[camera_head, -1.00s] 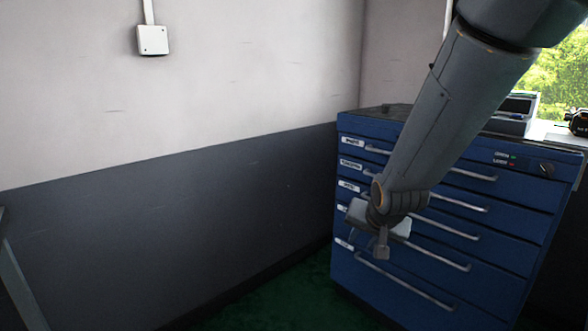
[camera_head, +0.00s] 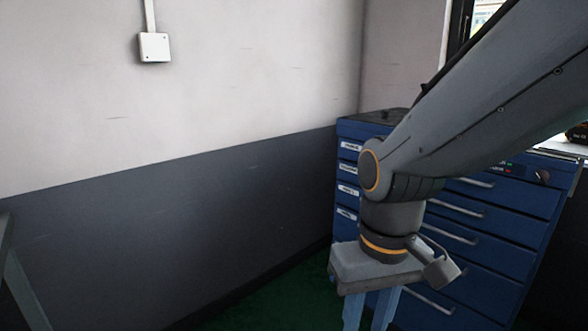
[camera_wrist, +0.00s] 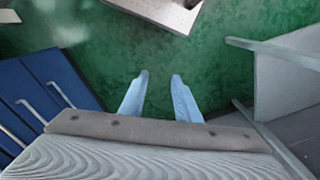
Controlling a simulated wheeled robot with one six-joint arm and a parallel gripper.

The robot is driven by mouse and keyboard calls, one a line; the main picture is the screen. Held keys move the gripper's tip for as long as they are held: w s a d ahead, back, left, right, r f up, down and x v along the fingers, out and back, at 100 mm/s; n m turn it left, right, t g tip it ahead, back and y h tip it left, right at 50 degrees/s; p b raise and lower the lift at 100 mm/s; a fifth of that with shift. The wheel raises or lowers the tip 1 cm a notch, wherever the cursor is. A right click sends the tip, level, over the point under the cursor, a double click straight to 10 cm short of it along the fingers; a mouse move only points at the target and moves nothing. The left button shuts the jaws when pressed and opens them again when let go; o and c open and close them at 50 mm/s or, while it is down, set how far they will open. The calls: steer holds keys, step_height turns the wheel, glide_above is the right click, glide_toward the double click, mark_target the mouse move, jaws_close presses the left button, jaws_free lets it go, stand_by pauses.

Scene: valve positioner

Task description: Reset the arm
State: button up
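My arm reaches in from the upper right of the head view and bends down at the wrist. My gripper (camera_head: 368,318) hangs below it, in front of the blue drawer cabinet, with its fingertips cut off by the lower edge. In the wrist view my gripper (camera_wrist: 160,76) shows two pale blue fingers standing apart. Only green floor shows between them, and nothing is held. My arm hides part of the cabinet.
The blue drawer cabinet (camera_head: 480,228) stands on the right and also shows at the left of the wrist view (camera_wrist: 40,95). A white wall box (camera_head: 154,47) is at upper left. Green floor (camera_wrist: 110,50) lies below my gripper. A grey frame (camera_head: 20,285) stands at far left.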

steer(key=d+r+m+p, duration=0.2)
steer(key=d+r+p, duration=0.6)
steer(key=p, duration=0.8)
steer(key=shift+d+r+m+h, duration=0.3)
steer(key=shift+r+m, duration=0.1)
steer(key=shift+r, duration=0.2)
steer(key=shift+s, duration=0.1)
